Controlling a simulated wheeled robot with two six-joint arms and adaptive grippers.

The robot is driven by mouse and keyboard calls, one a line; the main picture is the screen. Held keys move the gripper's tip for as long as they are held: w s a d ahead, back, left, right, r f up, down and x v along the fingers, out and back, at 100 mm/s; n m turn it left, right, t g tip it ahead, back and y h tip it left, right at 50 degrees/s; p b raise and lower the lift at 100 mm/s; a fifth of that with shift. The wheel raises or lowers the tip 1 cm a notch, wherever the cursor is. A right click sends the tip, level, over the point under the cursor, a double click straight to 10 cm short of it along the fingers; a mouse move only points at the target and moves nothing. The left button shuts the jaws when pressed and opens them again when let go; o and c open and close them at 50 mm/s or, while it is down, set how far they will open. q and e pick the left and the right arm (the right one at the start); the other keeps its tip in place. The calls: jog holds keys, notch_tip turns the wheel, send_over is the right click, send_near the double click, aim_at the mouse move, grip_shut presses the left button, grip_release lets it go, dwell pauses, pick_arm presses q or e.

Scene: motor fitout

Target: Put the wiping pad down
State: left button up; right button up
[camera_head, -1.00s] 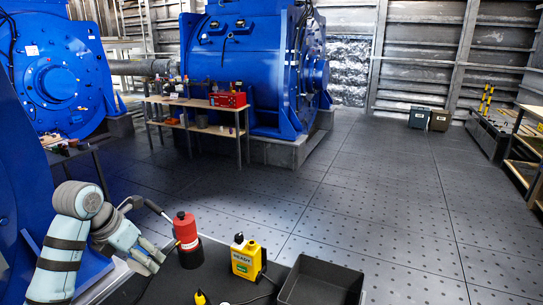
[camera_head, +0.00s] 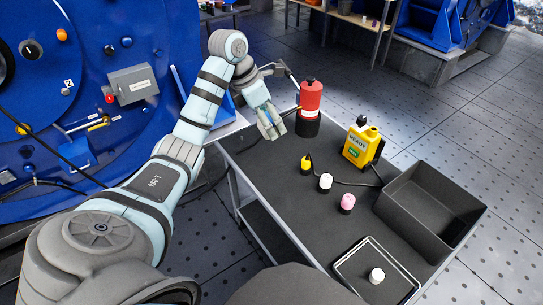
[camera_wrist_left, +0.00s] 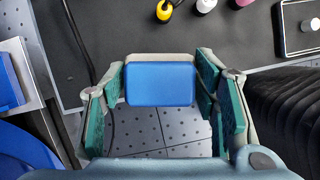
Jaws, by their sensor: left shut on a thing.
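My left gripper (camera_head: 270,122) is at the far left edge of the dark cart top (camera_head: 290,190), just left of the red canister. In the left wrist view its green-padded fingers (camera_wrist_left: 165,95) are shut on the wiping pad (camera_wrist_left: 160,86), a blue block with a pale backing. The pad is held near the cart's edge, with perforated floor showing below it. My right gripper is not in view.
Blue machinery (camera_head: 120,60) stands at left. Bare cart top lies left of the bottles.

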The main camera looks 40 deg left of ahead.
pick_arm(q)
jog(key=shift+d+f+m+p, duration=0.1)
jog(key=shift+f+m+p, duration=0.3)
jog(key=shift+m, duration=0.4)
notch_tip(320, 180, down, 19)
jog(key=b, duration=0.9)
jog(key=shift+s+d, duration=0.1)
jog(key=shift+s, duration=0.05)
jog(key=shift+f, duration=0.2)
jog(key=shift+r, duration=0.1)
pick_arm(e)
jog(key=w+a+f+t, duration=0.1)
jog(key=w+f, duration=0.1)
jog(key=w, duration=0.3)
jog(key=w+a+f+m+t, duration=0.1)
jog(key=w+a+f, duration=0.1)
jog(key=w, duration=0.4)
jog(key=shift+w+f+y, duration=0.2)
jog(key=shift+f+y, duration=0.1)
